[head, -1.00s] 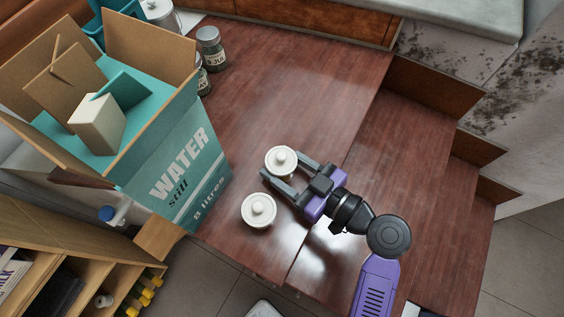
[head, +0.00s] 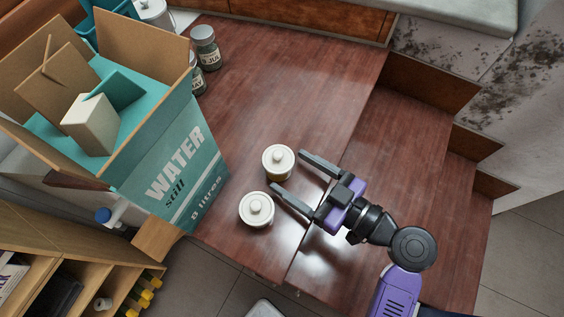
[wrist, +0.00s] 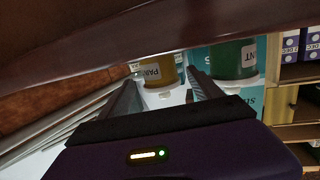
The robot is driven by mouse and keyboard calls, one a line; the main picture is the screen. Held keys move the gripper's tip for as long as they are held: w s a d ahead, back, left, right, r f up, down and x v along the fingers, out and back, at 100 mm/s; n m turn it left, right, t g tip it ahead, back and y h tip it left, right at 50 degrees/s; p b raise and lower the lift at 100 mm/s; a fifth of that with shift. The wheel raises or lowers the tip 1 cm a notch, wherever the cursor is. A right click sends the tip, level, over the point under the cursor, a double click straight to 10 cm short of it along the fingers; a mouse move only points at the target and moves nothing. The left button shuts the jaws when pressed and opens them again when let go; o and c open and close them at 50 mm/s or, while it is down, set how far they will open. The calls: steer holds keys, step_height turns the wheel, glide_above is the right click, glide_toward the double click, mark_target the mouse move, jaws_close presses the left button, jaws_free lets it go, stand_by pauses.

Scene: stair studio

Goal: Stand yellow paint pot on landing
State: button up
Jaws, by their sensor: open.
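Two pots with white knobbed lids stand upright on the dark red wooden landing (head: 235,105). The upper one in the head view appears to be the yellow paint pot (head: 278,163), its side mostly hidden by its lid. The yellow paint pot shows upside down in the wrist view (wrist: 155,70), ahead between my fingers. My gripper (head: 289,170) is open and empty, with its fingertips just to the right of this pot and apart from it. The other pot (head: 257,210), nearer the front edge, appears to be the green one in the wrist view (wrist: 233,62).
A large open water box (head: 200,165) stands left of the pots. Labelled jars (head: 204,48) sit at the back left. Steps (head: 400,180) go down to the right. A shelf unit (head: 60,250) stands lower left. The landing behind the pots is clear.

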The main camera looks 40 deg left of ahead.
steer(key=d+r, duration=0.1)
steer(key=d, duration=0.6)
steer(key=shift+w+d, duration=0.15)
stand_by(0.3)
